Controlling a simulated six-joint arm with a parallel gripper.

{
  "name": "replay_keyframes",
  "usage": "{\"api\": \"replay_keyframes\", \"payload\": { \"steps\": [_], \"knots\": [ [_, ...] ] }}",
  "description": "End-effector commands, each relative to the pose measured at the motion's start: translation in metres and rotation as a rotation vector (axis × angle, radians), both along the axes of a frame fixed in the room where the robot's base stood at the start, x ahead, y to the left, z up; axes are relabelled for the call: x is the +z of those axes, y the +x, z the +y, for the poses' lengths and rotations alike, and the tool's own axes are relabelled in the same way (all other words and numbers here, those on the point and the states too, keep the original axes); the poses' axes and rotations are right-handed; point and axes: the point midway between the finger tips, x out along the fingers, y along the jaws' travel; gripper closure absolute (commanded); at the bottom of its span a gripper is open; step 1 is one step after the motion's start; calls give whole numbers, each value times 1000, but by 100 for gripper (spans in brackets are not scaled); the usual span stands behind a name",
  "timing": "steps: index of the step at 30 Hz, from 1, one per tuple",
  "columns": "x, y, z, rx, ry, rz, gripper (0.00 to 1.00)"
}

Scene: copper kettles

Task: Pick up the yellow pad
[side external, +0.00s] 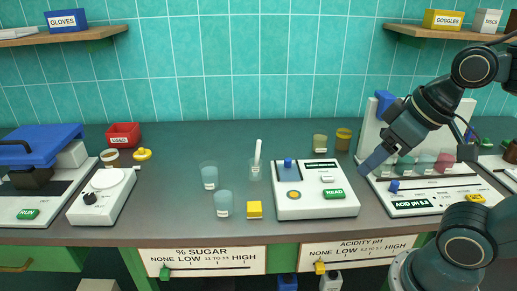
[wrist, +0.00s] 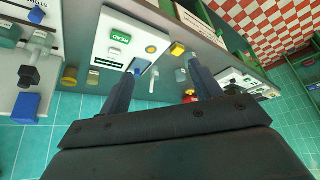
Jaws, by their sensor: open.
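The yellow pad (side external: 254,209) is a small yellow block on the grey bench, just left of the white device with the READ button (side external: 316,190). The yellow pad also shows in the wrist view (wrist: 178,49), beyond my fingers and beside that device. My gripper (side external: 372,162) is on the right, above the bench and near the acidity station, well to the right of the pad. In the wrist view my gripper (wrist: 163,68) has its two fingers spread apart, with nothing held between them.
Blue-tinted beakers (side external: 223,203) stand left of the pad, and a beaker with a white stick (side external: 256,168) stands behind it. The acidity station (side external: 412,206) with coloured cups is near my gripper. Small jars (side external: 343,140) stand behind the READ device. The bench's front edge is close to the pad.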

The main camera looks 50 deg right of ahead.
Motion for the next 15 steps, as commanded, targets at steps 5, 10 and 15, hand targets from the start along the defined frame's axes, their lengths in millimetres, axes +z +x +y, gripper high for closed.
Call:
{"api": "replay_keyframes", "payload": {
  "steps": [5,10,15],
  "knots": [
    [0,1,0,2,-1,1,36],
    [3,8,1,22,-10,17,36],
    [7,26,2,73,-31,53,36]
  ]
}}
